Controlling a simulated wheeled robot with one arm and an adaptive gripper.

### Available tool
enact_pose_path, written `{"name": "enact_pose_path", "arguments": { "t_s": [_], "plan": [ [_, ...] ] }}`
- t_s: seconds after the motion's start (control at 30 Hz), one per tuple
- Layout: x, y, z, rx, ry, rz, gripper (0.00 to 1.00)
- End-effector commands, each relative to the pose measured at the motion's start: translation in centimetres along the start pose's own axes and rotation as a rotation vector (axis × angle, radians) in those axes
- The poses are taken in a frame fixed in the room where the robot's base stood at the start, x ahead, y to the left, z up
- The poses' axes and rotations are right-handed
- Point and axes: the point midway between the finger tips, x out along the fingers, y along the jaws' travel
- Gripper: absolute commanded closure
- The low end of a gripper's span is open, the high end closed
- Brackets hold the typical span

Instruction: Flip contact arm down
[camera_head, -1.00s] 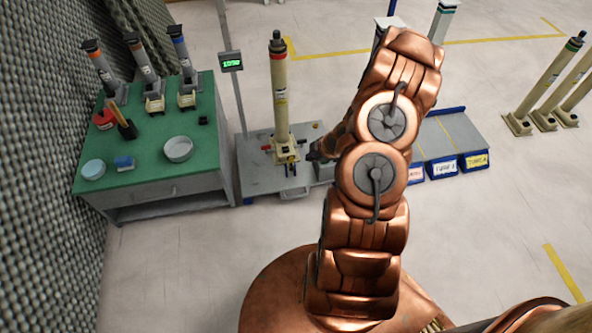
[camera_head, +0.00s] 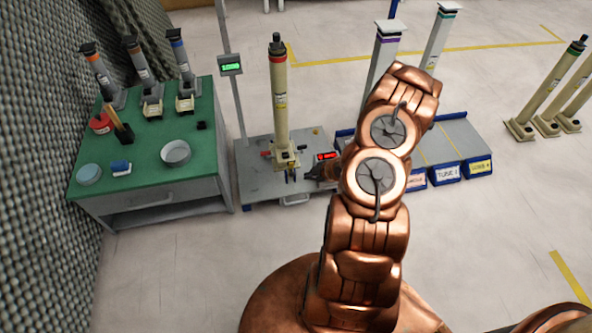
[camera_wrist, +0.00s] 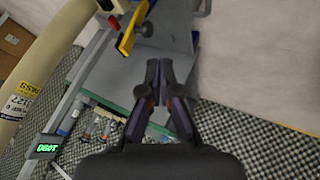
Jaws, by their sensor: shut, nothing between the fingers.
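A tall cream column (camera_head: 281,110) with a red band and dark top stands upright on a grey bench (camera_head: 255,188).
A green-topped table (camera_head: 145,170) is left, and a pole carries a green readout (camera_head: 230,64). Blue labelled bins (camera_head: 446,173) and a grey bench stand right of my arm.

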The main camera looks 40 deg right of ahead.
Motion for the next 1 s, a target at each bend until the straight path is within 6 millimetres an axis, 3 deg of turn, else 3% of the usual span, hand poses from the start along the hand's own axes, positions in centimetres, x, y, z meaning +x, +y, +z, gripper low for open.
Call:
{"name": "enact_pose_path", "arguments": {
  "t_s": [0.53, 0.73, 1.0],
  "plan": [
    [9.1, -0.4, 0.1, -0.003, -0.001, -0.005, 1.00],
    [9.6, 2.3, -0.1, -0.004, -0.001, 0.002, 1.00],
    [10.0, 3.6, -0.3, 0.000, -0.001, 0.000, 1.00]
  ]
}}
